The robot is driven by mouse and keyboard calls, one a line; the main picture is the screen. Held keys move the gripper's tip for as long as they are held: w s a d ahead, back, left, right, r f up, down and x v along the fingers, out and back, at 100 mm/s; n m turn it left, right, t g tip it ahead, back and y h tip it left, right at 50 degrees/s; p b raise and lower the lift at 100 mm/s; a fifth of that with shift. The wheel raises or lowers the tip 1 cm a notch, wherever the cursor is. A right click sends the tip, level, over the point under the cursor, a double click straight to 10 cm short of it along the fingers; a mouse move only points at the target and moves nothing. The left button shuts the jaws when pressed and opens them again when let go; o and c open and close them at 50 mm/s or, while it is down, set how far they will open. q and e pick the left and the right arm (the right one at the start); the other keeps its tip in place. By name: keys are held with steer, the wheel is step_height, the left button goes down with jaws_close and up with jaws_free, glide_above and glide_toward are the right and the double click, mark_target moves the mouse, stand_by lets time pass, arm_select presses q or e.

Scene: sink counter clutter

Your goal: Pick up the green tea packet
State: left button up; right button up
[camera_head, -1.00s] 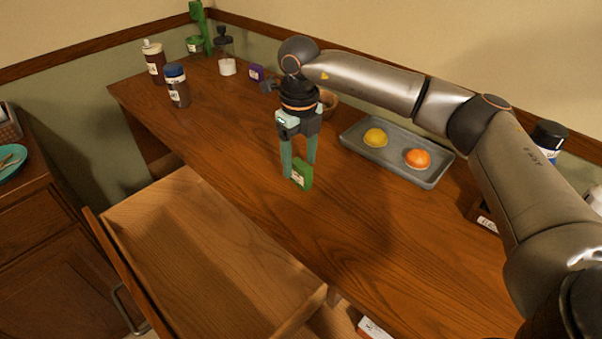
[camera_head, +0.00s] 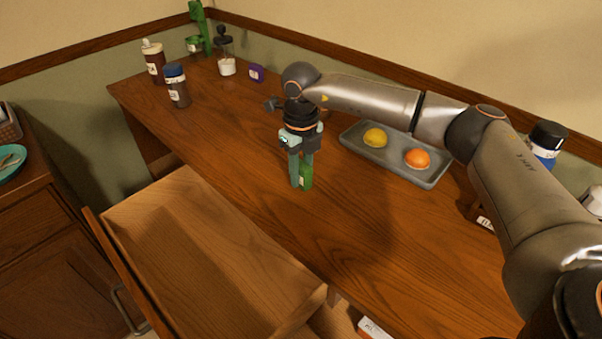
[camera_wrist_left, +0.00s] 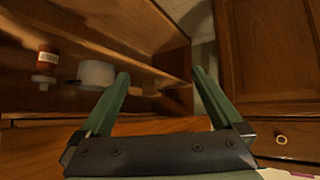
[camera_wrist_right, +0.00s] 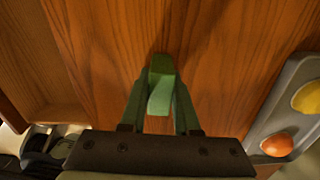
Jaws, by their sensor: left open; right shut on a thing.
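The green tea packet (camera_head: 306,174) stands on the wooden counter near its front edge, between the fingers of my right gripper (camera_head: 301,181). The right gripper points down and is shut on the packet. In the right wrist view the packet (camera_wrist_right: 160,92) sits between the two green fingers (camera_wrist_right: 160,88), which touch its sides. I cannot tell any gap between the packet and the counter. My left gripper (camera_wrist_left: 162,85) shows only in its own wrist view. It is open and empty, facing wooden shelves.
A grey tray (camera_head: 425,180) with a lemon (camera_head: 375,138) and an orange (camera_head: 417,158) lies right of the packet. An open, empty drawer (camera_head: 200,250) juts out in front. Several bottles and a purple box (camera_head: 256,73) stand at the far left. The counter's middle is clear.

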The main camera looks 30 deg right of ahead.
jaws_close()
steer(key=shift+r, duration=0.1)
